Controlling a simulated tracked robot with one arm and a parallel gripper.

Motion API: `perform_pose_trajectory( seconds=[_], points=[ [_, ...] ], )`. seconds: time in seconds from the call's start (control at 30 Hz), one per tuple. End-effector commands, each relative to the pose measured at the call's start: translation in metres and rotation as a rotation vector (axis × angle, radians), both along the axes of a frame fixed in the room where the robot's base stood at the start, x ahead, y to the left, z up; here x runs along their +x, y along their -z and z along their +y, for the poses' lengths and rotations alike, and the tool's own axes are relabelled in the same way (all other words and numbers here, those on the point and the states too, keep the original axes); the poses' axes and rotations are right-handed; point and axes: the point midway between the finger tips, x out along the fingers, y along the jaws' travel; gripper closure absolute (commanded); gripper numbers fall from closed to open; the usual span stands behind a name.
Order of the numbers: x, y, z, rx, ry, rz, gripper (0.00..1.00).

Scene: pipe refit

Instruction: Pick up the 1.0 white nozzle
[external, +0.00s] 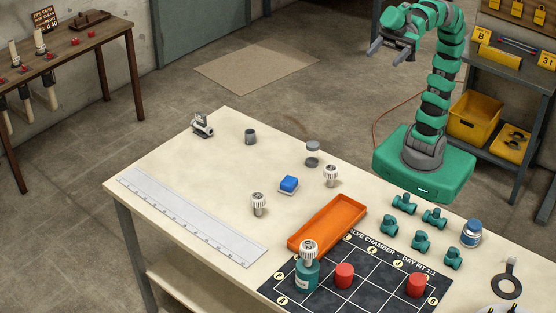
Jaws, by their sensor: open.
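Two small white ribbed nozzle-like pieces stand on the cream table: one (331,175) right of the middle, another (258,204) nearer the ruler. A third white ribbed piece (308,249) sits on top of a teal bottle (307,275) on the black mat. Any size marking on them is too small to read, so I cannot tell which is the 1.0. My gripper (384,55) is open and empty, raised high at the back, beyond the table's far edge and well away from all three pieces.
An orange tray (329,223) lies beside the mat (388,297), which bears red cylinders (344,276). Several teal fittings (421,241) and a blue-capped jar (471,233) stand on the right. The table's far left is mostly clear.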

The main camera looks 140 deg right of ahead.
Motion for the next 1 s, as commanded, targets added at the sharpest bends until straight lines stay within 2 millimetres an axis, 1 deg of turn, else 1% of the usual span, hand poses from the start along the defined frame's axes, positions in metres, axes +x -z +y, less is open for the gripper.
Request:
perform_pose_trajectory(
  seconds=[0.27,0.3,0.53,0.6,0.67,0.73,0.83,0.87,0.9,0.97,1.0],
  points=[
    [0.0,0.0,0.0,0.0,0.0,0.0,0.36],
    [0.0,0.0,0.0,0.0,0.0,0.0,0.31],
    [0.0,0.0,0.0,0.0,0.0,0.0,0.31],
    [0.003,0.002,-0.002,-0.001,0.003,0.002,0.31],
    [0.012,0.009,-0.005,-0.003,0.011,0.007,0.31],
    [0.03,0.025,-0.013,-0.006,0.025,0.017,0.31],
    [0.067,0.06,-0.033,-0.015,0.058,0.036,0.31],
    [0.079,0.073,-0.041,-0.017,0.07,0.043,0.31],
    [0.096,0.092,-0.052,-0.022,0.085,0.051,0.31],
    [0.117,0.122,-0.068,-0.028,0.107,0.063,0.31],
    [0.13,0.142,-0.079,-0.031,0.12,0.073,0.31]
  ],
)
